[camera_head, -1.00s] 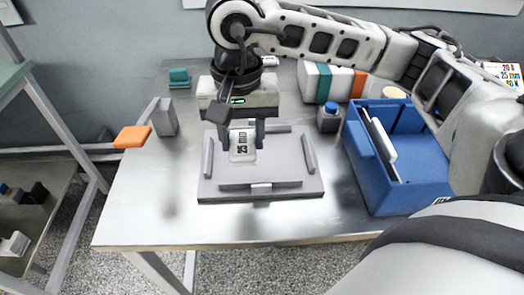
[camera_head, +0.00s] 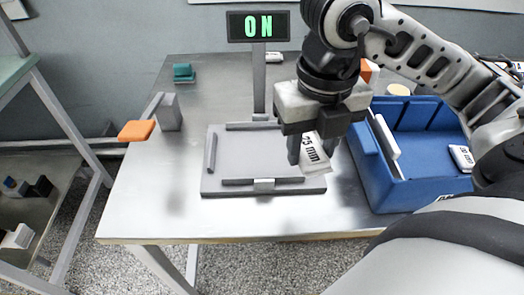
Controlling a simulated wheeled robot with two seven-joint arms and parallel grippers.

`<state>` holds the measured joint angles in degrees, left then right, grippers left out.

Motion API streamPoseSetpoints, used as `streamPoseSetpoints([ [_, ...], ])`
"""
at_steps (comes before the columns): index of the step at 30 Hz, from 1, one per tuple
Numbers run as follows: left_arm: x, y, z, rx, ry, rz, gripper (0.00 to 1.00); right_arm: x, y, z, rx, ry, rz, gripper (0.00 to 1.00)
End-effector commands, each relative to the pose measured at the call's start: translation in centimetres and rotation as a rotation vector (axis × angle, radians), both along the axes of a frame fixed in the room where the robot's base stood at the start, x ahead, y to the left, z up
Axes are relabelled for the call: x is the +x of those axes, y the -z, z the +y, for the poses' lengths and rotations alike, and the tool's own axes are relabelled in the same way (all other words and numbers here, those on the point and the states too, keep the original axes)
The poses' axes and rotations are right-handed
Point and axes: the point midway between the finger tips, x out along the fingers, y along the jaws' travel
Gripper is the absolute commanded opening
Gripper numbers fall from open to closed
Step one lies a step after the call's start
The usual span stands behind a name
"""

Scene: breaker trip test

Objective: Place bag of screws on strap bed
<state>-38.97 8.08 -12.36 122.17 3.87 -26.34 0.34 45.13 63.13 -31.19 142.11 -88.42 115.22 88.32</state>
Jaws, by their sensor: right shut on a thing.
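My right gripper (camera_head: 314,150) is shut on a pale bag with a "25 mm" label (camera_head: 313,160), which I take for the bag of screws. The bag hangs tilted below the fingers, in front of the right part of a grey plate with raised bars (camera_head: 232,187). This plate looks like the strap bed, and its middle is bare. I cannot tell how high the bag is above it. The gripper covers the bag's upper part and the plate's back right corner. My left gripper is not in view.
A blue bin (camera_head: 408,195) stands right of the plate with another labelled white packet (camera_head: 462,158) inside. An "ON" display (camera_head: 258,27) stands on a post behind the plate. An orange paddle on a grey block (camera_head: 136,131) is at left. The table front left is clear.

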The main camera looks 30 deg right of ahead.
Motion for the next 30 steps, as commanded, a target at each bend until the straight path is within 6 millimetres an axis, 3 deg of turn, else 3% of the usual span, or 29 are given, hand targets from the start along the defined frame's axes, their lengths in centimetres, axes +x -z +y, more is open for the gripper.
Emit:
streamPoseSetpoints([
  [3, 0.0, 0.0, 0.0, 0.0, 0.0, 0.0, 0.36, -0.5, -0.1, -0.3, 0.0, 0.148, 0.001, 0.17],
  [8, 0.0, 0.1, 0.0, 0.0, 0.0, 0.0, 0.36, 0.3, 0.4, -0.6, 0.003, 0.222, 0.003, 0.17],
  [19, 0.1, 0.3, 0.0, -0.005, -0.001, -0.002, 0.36, 8.7, 4.6, -2.5, 0.003, 0.223, 0.006, 0.17],
  [24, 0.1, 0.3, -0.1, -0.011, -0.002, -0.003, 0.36, 11.1, 7.6, -3.1, 0.002, 0.221, 0.005, 0.17],
  [30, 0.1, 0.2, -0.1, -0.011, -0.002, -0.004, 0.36, 12.4, 9.2, -3.4, 0.002, 0.218, 0.0, 0.17],
])
